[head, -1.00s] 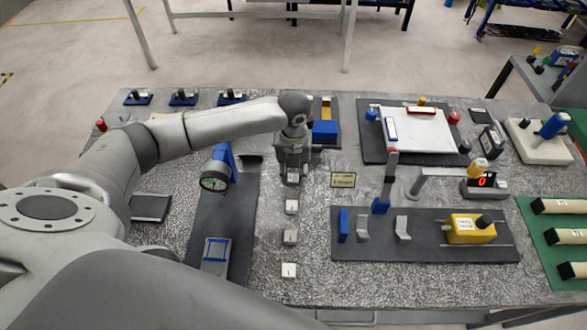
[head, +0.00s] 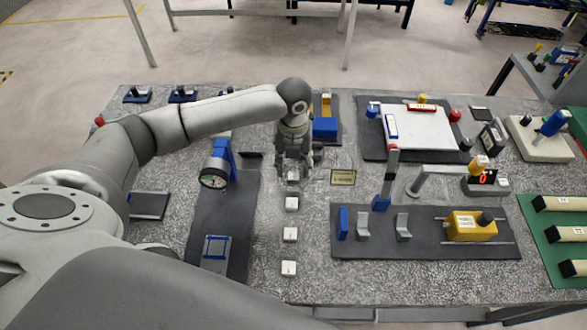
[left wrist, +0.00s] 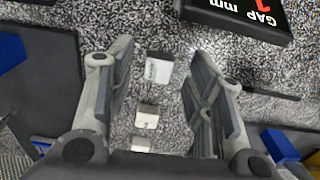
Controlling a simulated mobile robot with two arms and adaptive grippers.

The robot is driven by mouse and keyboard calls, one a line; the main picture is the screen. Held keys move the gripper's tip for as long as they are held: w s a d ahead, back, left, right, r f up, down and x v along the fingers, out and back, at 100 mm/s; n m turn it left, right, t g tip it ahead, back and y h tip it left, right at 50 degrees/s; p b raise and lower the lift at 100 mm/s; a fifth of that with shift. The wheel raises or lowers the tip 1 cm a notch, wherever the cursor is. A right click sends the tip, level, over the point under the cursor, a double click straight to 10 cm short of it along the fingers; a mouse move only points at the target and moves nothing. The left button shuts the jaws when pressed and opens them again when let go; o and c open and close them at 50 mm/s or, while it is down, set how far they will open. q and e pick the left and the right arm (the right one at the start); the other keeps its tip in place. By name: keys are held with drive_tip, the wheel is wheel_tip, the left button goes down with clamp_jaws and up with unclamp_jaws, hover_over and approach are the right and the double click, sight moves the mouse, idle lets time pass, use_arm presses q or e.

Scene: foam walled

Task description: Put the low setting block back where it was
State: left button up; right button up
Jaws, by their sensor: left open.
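Several small pale setting blocks stand in a column on the grey speckled table. The farthest block (head: 292,177) is below my left gripper (head: 294,168), and three more blocks, such as the nearest (head: 288,268), run toward the front edge. In the left wrist view my left gripper (left wrist: 160,70) is open, with one labelled block (left wrist: 158,68) showing between its fingers. Nothing is clamped. Two other blocks show lower down, one of them the middle one (left wrist: 147,115). I cannot tell by label which block is the low one. My right gripper is not in view.
A dark mat (head: 425,253) with a yellow block (head: 470,226) lies farther right. A black "GAP mm" display (left wrist: 240,15) shows in the wrist view.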

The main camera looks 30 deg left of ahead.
sight(294, 173)
use_arm(q)
wheel_tip(294, 173, up, 10)
drive_tip(key=b, duration=0.1)
drive_tip(key=shift+f, duration=0.15)
idle(0.5)
